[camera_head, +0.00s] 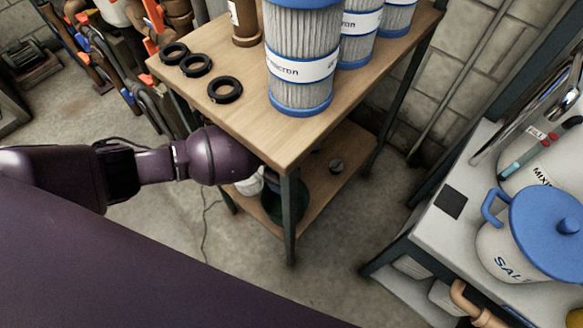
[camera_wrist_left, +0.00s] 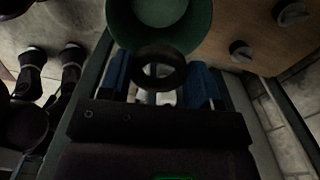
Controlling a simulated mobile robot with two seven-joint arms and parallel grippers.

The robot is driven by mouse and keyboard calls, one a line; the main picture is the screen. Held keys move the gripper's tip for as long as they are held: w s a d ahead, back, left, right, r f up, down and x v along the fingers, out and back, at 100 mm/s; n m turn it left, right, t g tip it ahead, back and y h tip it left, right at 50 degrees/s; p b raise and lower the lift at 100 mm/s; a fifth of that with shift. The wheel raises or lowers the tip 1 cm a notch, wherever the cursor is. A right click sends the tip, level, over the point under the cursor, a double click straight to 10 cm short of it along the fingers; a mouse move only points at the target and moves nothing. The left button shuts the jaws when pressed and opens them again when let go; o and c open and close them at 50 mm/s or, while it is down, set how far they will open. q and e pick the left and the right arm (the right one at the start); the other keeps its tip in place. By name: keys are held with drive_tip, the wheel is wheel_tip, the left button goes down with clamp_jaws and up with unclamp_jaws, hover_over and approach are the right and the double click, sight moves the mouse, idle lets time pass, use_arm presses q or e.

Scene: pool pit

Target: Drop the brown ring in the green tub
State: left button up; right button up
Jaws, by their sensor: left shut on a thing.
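My left arm reaches under the tabletop in the head view, where the gripper itself is hidden. In the left wrist view my left gripper (camera_wrist_left: 160,82) has blue fingertips, shut on a dark brown ring (camera_wrist_left: 161,54). The green tub (camera_wrist_left: 117,22) is just beyond the ring in that view, and the ring overlaps the edge of its opening. I cannot tell the height between them. In the head view the tub (camera_head: 287,207) stands on the lower shelf, partly hidden by a table leg and the tabletop. My right gripper is not in view.
The tabletop (camera_head: 262,135) overhangs the lower shelf (camera_head: 335,190). Three black rings, one of them near the front (camera_head: 225,90), and tall filter cartridges (camera_head: 302,60) stand on top. Grey knobs (camera_wrist_left: 240,51) lie beside the tub. A table leg (camera_head: 290,220) stands close in front.

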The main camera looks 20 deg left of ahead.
use_arm(q)
wheel_tip(320, 180, down, 11)
drive_tip(key=b, duration=0.6)
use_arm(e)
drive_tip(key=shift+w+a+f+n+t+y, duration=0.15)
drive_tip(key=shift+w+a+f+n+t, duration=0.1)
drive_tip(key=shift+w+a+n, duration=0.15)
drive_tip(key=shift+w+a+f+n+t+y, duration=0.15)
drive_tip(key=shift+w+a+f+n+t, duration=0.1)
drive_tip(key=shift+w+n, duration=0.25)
use_arm(q)
drive_tip(key=shift+r, duration=0.1)
drive_tip(key=o, duration=1)
drive_tip(key=shift+c, duration=0.2)
wheel_tip(320, 180, up, 7)
drive_tip(key=p, duration=0.4)
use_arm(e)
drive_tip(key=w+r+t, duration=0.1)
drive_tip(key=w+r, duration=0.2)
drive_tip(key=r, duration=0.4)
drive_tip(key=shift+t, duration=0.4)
